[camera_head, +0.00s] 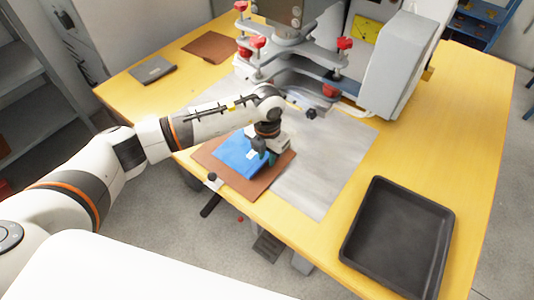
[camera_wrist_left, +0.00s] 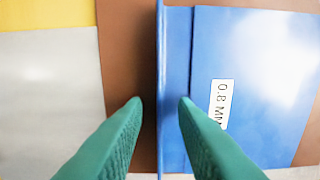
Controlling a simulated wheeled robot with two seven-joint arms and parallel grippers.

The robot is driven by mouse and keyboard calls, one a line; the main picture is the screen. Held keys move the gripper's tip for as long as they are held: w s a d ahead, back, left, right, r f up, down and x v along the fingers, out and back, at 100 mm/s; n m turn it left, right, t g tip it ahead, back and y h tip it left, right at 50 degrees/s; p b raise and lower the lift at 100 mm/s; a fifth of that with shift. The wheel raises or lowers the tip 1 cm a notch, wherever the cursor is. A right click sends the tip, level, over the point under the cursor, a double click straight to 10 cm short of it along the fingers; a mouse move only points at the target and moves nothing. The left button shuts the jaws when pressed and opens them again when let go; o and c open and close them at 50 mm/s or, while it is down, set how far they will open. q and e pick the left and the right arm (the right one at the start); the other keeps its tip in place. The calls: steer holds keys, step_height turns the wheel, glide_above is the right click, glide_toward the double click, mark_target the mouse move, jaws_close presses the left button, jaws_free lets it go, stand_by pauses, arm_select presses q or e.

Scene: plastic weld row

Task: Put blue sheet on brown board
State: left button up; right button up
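The blue sheet (camera_head: 234,151) lies over the brown board (camera_head: 223,172) at the front edge of the yellow table. Brown shows around it, and it appears to lie flat. In the left wrist view, the blue sheet (camera_wrist_left: 260,60) has a white "0.8 MM" label and a narrow raised blue edge. The brown board (camera_wrist_left: 125,60) shows beside that edge. My left gripper (camera_head: 268,158) is low over the right part of the sheet. Its green fingertips (camera_wrist_left: 160,102) are apart, one on each side of the raised edge, with gaps visible. My right gripper is out of view.
A grey metal plate (camera_head: 325,180) lies right of the board. A machine with red knobs (camera_head: 258,42) stands behind. A black tray (camera_head: 352,250) sits at the right front. Another brown piece (camera_head: 210,47) and a grey piece (camera_head: 152,69) lie at the back left. Yellow tabletop is clear at right.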

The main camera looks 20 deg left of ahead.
arm_select(q)
step_height(320, 180, up, 12)
steer(key=b, duration=0.1)
steer(key=shift+r, duration=0.15)
